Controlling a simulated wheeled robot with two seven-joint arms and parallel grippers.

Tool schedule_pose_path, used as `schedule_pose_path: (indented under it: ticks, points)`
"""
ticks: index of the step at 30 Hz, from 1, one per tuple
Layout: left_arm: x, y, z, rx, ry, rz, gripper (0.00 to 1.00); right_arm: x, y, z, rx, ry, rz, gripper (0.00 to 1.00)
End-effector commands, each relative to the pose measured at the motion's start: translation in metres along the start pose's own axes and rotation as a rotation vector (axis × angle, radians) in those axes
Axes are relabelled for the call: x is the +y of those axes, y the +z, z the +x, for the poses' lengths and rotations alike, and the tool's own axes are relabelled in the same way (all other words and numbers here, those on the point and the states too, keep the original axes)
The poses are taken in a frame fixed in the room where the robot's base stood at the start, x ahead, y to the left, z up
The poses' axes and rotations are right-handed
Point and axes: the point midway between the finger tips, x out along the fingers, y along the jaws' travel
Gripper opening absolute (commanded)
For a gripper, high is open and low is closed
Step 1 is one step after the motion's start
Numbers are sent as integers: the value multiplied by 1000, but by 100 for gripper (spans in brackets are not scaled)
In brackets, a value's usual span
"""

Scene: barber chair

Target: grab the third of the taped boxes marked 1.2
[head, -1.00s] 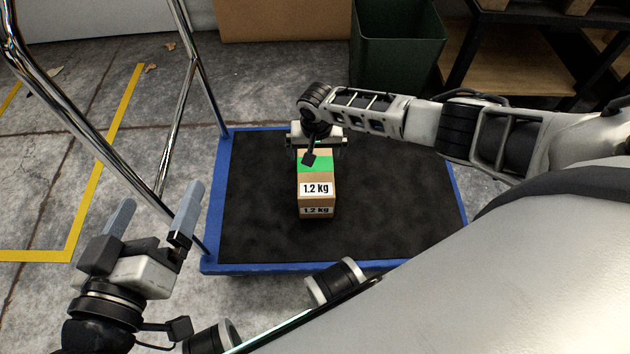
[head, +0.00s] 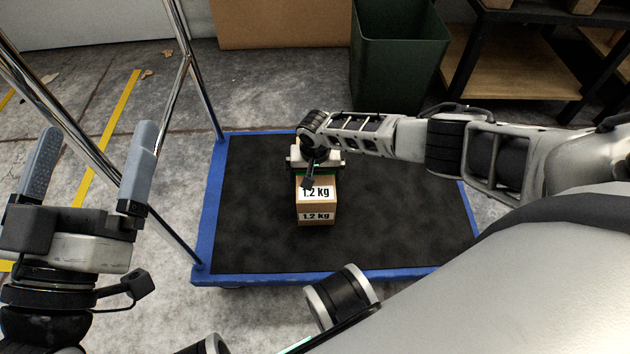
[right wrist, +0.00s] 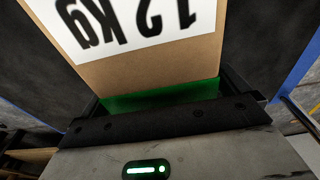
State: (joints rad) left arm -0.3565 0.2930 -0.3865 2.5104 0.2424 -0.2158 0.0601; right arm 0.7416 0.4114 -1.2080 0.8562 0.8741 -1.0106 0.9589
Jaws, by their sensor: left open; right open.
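A cardboard box (head: 317,209) with white 1.2 kg labels stands on the black deck of a blue-edged cart (head: 400,222). I cannot tell whether it is one box or a stack. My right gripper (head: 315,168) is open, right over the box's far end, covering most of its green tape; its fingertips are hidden. In the right wrist view the box (right wrist: 205,58) is very close, its label upside down and the green tape (right wrist: 165,95) by the gripper body. My left gripper (head: 97,160) is open and empty at the left, outside the cart.
The cart's chrome handle (head: 172,100) rises on its left side, close to my left gripper. A green bin (head: 398,60), a large cardboard box (head: 280,22) and a dark shelf (head: 510,65) stand behind. The deck around the box is clear.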

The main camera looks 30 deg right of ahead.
Motion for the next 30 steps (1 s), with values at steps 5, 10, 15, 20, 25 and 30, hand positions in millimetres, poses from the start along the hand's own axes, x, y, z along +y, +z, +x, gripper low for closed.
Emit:
schedule_pose_path:
  ticks: [5, 10, 15, 20, 25, 30]
  points:
    - [0, 0, 0, -2, -1, -1, 100, 0, 0, -1, 0, -1, 0, 69]
    - [0, 0, 0, -3, -1, -2, 100, 0, 0, -1, 0, -1, 0, 22]
    - [0, 0, 0, -3, -1, -2, 100, -2, -2, -3, 4, -5, 0, 18]
    - [0, -1, 1, -10, 0, -10, 100, -2, -2, -6, 4, -6, 1, 18]
    - [1, 16, -7, -116, -38, -123, 100, -3, -4, -18, 4, -7, 0, 18]
    - [7, 34, -19, -248, -71, -268, 100, -2, -6, -34, 4, -6, 1, 18]
